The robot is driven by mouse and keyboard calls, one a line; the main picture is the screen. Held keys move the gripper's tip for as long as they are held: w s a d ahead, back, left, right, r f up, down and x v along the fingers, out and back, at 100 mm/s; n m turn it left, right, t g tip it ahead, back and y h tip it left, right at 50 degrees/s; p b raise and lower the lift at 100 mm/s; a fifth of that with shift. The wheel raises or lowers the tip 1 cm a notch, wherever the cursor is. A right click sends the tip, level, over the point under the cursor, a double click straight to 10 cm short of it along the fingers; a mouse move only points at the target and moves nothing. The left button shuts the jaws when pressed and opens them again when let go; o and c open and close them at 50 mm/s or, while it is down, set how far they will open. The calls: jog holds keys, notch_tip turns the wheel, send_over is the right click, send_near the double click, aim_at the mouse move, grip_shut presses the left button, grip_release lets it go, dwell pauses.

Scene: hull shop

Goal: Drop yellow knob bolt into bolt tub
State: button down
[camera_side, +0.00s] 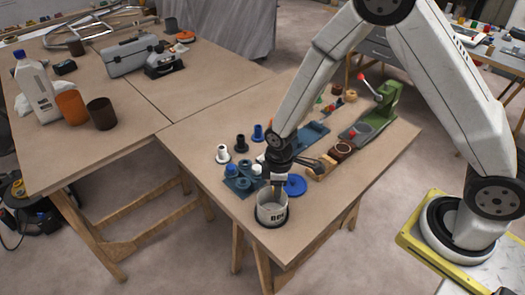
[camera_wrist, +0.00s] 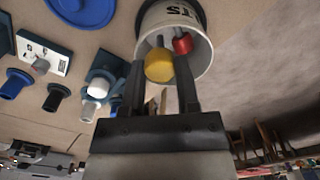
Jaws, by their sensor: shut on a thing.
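My gripper (camera_wrist: 161,82) is shut on the yellow knob bolt, with the yellow knob (camera_wrist: 158,66) between its fingertips. In the side view, my gripper (camera_side: 277,183) points down just over the bolt tub (camera_side: 271,212), a pale round tub with dark lettering near the table's front corner. The tub's rim and wall (camera_wrist: 172,18) also show in the wrist view, where the yellow knob overlaps the mouth. A red knob (camera_wrist: 182,43) shows inside the tub. I cannot tell how far the bolt's shank reaches into it.
A blue disc (camera_side: 296,185) lies close beside the tub. A blue fixture (camera_side: 240,186) and upright white (camera_side: 222,155), black (camera_side: 241,145) and blue bolts stand left of and behind it. A green press (camera_side: 383,103) stands farther back. Floor lies beyond the table's front edge.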

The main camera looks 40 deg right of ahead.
jog(key=shift+c, duration=1.3)
grip_release()
jog(key=shift+r, duration=3.9)
jog(key=shift+s+d+r+m, duration=0.25)
jog(key=shift+d+r+m, duration=0.15)
jog(key=s+d+r+m+t, duration=0.2)
jog(key=s+d+r+m, duration=0.3)
jog(key=s+d+m, duration=0.2)
jog(key=shift+s+r+m+t, duration=0.35)
jog(key=shift+s+m, duration=0.25)
jog(key=shift+s, duration=0.35)
